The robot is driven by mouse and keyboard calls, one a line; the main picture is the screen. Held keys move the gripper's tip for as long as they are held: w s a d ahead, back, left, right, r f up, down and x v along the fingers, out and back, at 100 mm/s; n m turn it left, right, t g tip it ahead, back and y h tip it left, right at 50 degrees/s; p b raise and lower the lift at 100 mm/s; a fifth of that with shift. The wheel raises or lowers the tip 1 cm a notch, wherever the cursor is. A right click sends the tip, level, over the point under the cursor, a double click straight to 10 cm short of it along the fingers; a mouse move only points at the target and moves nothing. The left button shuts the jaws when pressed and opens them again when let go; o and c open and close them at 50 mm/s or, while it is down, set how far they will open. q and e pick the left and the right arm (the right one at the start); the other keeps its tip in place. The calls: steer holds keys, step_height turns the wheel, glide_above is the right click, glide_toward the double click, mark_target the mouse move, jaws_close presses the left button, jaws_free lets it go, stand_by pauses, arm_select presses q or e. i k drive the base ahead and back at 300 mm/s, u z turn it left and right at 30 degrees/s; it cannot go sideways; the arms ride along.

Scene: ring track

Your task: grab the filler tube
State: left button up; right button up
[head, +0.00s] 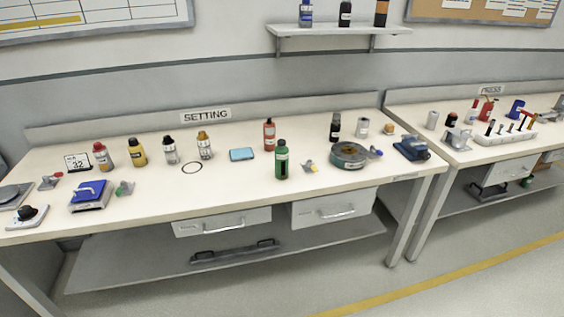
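I cannot tell for certain which object is the filler tube; no readable label picks it out. Several small grey items with coloured parts lie on the SETTING bench (235,185): one with a red end (50,181) at the left, one with a green part (124,188) beside the blue-topped device, and one with a yellow part (309,167) right of the green bottle (281,160). A blue-capped item (375,152) is at the right of the round grey dish (349,155). Neither of my grippers is in view.
Upright bottles stand along the bench, including a red one (269,134) and a yellow one (137,152). A blue-topped device (90,194) sits at left. The PRESS bench (430,113) stands right, past a narrow gap. Open floor (480,275) lies in front.

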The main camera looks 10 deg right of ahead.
mark_target(281, 157)
steer(key=z, duration=0.5)
steer(key=k, duration=0.6)
steer(key=z, duration=1.3)
steer(key=i, duration=1.75)
steer(key=u, duration=0.45)
